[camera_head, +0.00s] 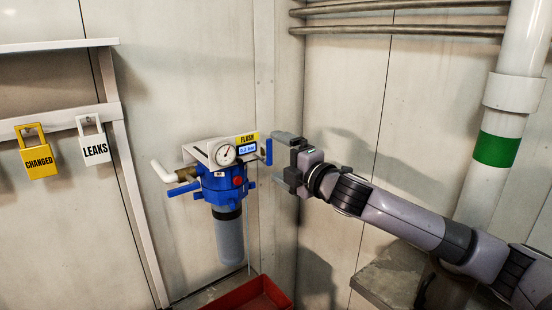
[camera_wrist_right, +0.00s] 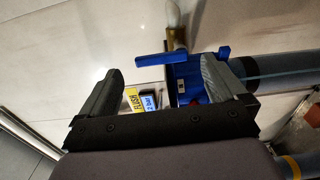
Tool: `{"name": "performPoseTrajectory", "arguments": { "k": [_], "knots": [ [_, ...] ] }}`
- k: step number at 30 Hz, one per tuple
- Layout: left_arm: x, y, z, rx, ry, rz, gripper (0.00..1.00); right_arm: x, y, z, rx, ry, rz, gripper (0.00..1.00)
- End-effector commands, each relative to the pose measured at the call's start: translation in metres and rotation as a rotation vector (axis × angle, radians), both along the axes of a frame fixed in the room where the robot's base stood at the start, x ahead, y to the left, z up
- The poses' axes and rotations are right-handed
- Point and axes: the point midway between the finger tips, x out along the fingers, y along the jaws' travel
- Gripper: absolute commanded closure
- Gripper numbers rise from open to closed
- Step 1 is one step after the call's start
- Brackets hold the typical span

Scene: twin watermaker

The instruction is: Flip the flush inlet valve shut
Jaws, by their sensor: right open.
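The blue flush unit (camera_head: 222,186) hangs on the wall in the head view, with a clear filter bowl below. An upright blue lever (camera_head: 268,152) stands at its right side, beside the yellow FLUSH label (camera_head: 248,139). A second blue handle (camera_head: 183,189) lies level at the left, below a white pipe. I cannot tell which is the inlet valve. My right gripper (camera_head: 281,160) is open and empty, its fingers pointing left, just right of the upright lever. My left gripper is not in view.
A round gauge (camera_head: 225,154) and a small lit display (camera_head: 247,149) sit on the unit. A red tray (camera_head: 252,294) is below. Yellow CHANGED (camera_head: 38,162) and white LEAKS (camera_head: 95,150) padlock tags hang at left. A white pipe (camera_head: 500,120) stands at right.

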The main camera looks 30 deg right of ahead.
Motion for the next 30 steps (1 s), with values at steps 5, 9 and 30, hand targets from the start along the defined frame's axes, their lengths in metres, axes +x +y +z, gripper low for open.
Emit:
{"name": "performPoseTrajectory", "arguments": {
  "k": [5, 9, 30],
  "knots": [
    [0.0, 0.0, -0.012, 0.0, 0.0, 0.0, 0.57, -0.026, -0.003, -0.003, -0.004, 0.001, 0.0, 0.02],
    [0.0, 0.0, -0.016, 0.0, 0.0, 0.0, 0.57, -0.038, -0.004, -0.002, -0.003, -0.001, -0.001, 0.02],
    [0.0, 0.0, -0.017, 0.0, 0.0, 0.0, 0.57, -0.045, -0.004, 0.001, -0.001, -0.003, -0.001, 0.02]
  ]
}}
